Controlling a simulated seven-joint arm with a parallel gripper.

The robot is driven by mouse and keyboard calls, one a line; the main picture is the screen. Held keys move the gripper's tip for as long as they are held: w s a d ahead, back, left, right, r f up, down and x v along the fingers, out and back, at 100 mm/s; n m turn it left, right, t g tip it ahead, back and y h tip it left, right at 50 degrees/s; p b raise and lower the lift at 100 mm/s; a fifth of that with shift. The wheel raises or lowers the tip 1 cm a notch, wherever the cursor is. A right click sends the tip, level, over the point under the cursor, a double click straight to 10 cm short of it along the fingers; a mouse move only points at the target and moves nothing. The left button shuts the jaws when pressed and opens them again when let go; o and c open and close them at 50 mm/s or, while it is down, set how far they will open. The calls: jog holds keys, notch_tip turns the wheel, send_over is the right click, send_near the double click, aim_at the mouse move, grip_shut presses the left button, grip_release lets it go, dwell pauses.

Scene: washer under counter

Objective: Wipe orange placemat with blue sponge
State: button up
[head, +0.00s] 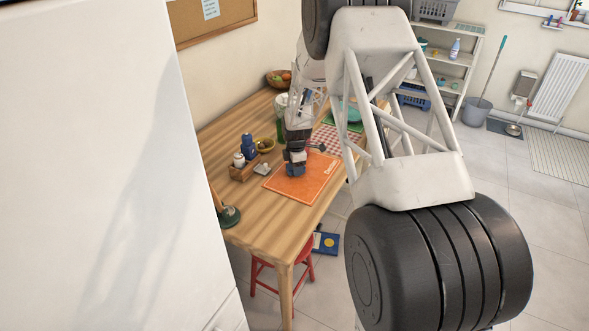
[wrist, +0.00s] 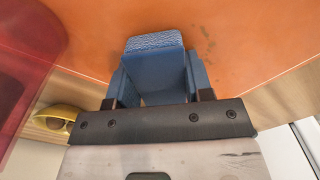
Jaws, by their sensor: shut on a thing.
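The orange placemat (head: 312,183) lies on the wooden table near its front right edge. In the wrist view the placemat (wrist: 265,40) fills the upper part, with dark smudges (wrist: 207,40) right of the sponge. My gripper (head: 295,165) is over the left part of the placemat, pointing down. It is shut on the blue sponge (wrist: 154,65), which sits between the fingers in the wrist view. In the head view the sponge (head: 295,170) is small and at or just above the mat; I cannot tell if it touches.
Left of the mat stand a wooden caddy (head: 242,173) with a blue bottle (head: 248,147) and a small dish (head: 262,168). A checkered mat (head: 325,138) lies farther back.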

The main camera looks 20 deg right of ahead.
jog(key=shift+w+d, duration=0.15)
jog(key=shift+w+d+f, duration=0.1)
jog(key=shift+w+d, duration=1.2)
jog(key=shift+r, duration=3.05)
jog(key=shift+r, duration=1.45)
jog(key=shift+a, duration=0.1)
